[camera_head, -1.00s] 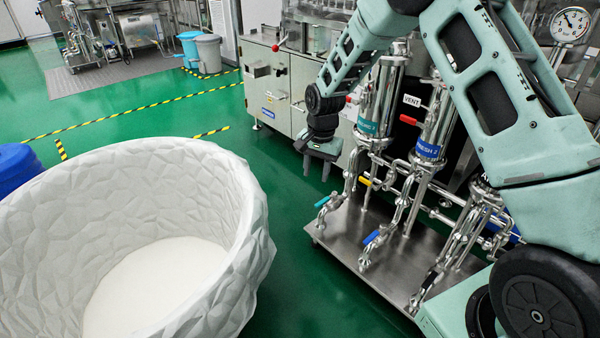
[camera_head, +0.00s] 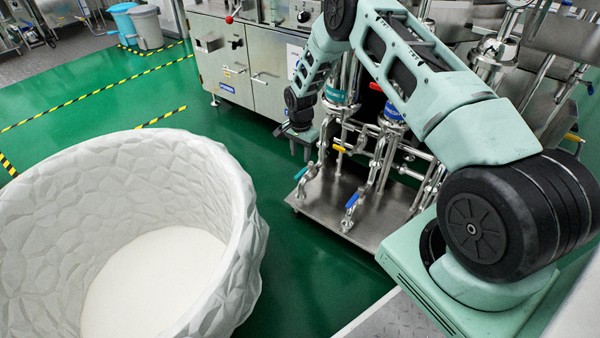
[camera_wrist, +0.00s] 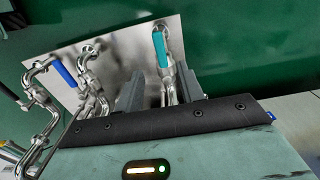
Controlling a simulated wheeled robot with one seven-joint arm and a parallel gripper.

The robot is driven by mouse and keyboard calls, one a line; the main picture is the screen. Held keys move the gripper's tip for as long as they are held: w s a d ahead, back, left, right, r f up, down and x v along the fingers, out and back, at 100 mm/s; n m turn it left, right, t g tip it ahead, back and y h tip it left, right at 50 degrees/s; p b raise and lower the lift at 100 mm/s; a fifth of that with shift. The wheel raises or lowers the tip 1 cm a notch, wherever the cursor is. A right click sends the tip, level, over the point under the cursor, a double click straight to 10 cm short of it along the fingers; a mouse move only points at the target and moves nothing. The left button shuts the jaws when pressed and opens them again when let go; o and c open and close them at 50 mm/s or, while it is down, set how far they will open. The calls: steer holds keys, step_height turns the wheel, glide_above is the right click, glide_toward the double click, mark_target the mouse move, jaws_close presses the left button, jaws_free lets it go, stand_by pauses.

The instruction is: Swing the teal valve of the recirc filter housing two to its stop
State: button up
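The teal valve handle (camera_head: 300,173) sits low at the front left of the piping skid, below the filter housing with a teal label (camera_head: 335,96). It also shows in the wrist view (camera_wrist: 160,48), just beyond my fingertips and lying between their lines. My gripper (camera_head: 300,149) hangs with its fingers pointing down, a little above the handle in the head view. In the wrist view my gripper (camera_wrist: 159,88) has its two fingers spread, with a steel pipe visible between them. No contact with the handle shows. The number on the housing's label is not readable now.
A blue handle (camera_head: 351,200) stands to the right of the teal one, also in the wrist view (camera_wrist: 63,71). A yellow handle (camera_head: 339,149) and a red one (camera_head: 376,87) are behind. The steel skid plate (camera_head: 330,203) has green floor left of it. A steel cabinet (camera_head: 250,70) stands behind.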

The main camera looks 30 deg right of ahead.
mark_target(300, 173)
step_height(300, 173, down, 8)
steer(key=shift+f+b, duration=0.1)
steer(key=shift+b, duration=1.05)
jaws_close()
